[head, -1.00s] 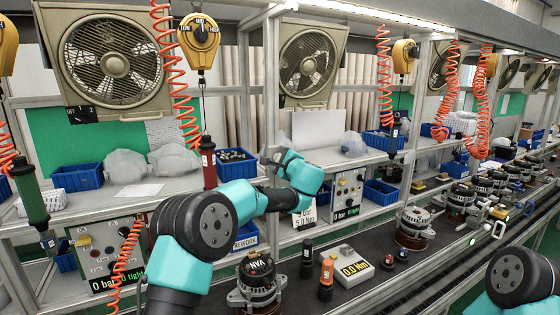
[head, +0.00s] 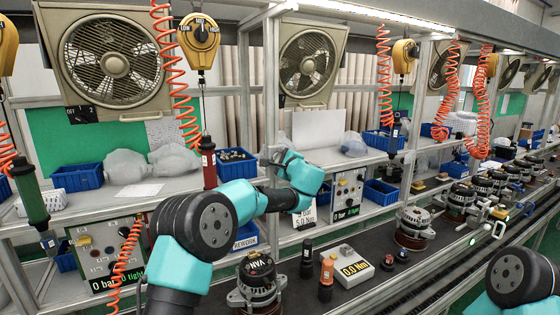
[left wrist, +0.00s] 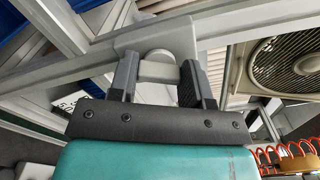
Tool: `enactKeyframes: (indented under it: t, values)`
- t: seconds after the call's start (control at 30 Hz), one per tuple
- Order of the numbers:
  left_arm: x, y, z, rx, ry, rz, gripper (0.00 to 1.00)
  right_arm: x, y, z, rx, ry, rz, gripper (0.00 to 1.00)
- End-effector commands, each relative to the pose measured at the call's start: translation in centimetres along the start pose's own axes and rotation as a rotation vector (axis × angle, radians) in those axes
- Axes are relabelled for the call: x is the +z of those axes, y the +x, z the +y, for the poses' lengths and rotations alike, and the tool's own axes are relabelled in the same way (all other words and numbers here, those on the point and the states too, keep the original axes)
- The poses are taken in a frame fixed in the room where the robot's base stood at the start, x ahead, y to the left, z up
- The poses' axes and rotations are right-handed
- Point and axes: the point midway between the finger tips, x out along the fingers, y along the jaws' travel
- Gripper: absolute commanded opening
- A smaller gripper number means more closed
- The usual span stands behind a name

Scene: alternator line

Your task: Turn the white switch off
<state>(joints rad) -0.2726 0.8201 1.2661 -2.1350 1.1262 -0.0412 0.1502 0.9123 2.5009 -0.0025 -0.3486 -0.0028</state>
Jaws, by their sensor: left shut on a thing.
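My left gripper (head: 273,158) is at the grey upright post between the two near fans. In the left wrist view, the gripper (left wrist: 159,78) has its dark fingers on either side of a small pale part with a rounded top, which looks like the white switch (left wrist: 158,70), and is shut on it. That part sits against a grey plate (left wrist: 150,38) on the frame. The fingers and wrist hide most of the switch in the head view, so its position cannot be read. My right arm shows only at the lower right; its gripper is out of the picture.
Fans (head: 112,60) hang above the shelf. Grey frame posts (head: 271,85) and the shelf edge are close to my left arm. Orange coiled hoses (head: 170,60) hang nearby. An alternator (head: 257,280) and a torque box (head: 347,267) stand on the lower bench.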

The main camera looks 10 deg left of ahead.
Motion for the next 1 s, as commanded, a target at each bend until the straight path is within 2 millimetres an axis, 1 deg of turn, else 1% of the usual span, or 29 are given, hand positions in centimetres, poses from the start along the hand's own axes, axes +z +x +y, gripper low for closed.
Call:
enactKeyframes:
  t: [0.17,0.37,1.0]
  values:
    - [-0.01,-0.01,0.05,0.0,-0.079,0.0,0.21,0.0,0.0,0.0,0.0,0.0,0.0,0.43]
    - [-0.02,-0.02,0.12,0.0,-0.223,0.0,0.21,0.0,0.0,0.0,0.0,0.0,0.0,0.43]
    - [-0.17,-0.03,0.35,0.001,-0.805,0.0,0.21,0.0,0.0,0.0,0.0,0.0,0.0,0.43]
